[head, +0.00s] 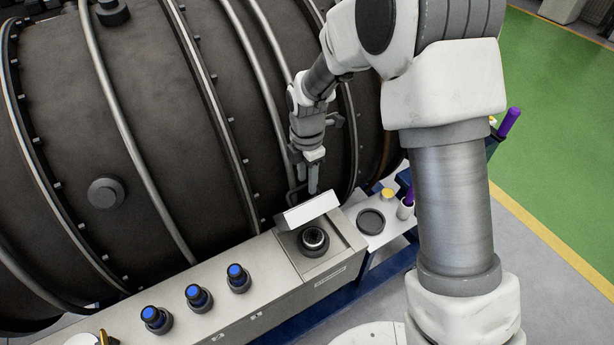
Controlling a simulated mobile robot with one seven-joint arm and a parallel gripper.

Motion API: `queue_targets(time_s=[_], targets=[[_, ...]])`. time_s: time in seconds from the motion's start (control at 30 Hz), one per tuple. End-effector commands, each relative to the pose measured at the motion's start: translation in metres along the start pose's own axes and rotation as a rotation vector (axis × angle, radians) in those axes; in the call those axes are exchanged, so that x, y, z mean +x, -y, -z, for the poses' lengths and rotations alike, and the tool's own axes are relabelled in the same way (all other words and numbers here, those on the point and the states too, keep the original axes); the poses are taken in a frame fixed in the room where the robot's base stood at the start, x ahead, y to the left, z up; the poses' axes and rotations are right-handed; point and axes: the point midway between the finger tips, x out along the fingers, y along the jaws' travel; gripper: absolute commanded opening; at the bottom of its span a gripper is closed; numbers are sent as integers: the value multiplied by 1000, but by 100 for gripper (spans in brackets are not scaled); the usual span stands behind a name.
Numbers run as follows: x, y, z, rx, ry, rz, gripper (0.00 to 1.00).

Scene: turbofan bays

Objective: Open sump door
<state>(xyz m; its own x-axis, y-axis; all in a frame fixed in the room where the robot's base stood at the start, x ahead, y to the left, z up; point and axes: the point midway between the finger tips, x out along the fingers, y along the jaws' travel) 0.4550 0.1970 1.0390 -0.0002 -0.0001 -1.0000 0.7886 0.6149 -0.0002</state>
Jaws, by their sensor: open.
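The sump door looks to be the pale flap (307,210) at the right end of the long grey box. It stands tilted up along the back edge of a recess. A dark round fitting with a pale ring (313,240) shows in that recess. My gripper (306,187) points down just behind the flap's upper edge, between the flap and the big dark engine casing. It is open. The flap hides part of the fingertips, so I cannot tell whether they touch it.
The engine casing (150,130) with its pipes fills the left and back. Several blue-topped caps (193,292) stand along the box top (262,275). A pale side shelf (393,232) holds a dark round dish (370,221), a yellow-topped item and a purple-handled tool. Green floor (560,130) lies open at right.

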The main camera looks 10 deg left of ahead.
Motion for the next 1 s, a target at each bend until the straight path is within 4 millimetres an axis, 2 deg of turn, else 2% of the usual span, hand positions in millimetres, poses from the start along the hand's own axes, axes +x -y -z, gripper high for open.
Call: queue_targets(time_s=[0.23, 0.5, 1.0], targets=[[1, 0, 0, 0, 0, -1, 44], [0, 0, 0, 0, 0, -1, 0], [0, 0, 0, -1, 0, -2, 0]])
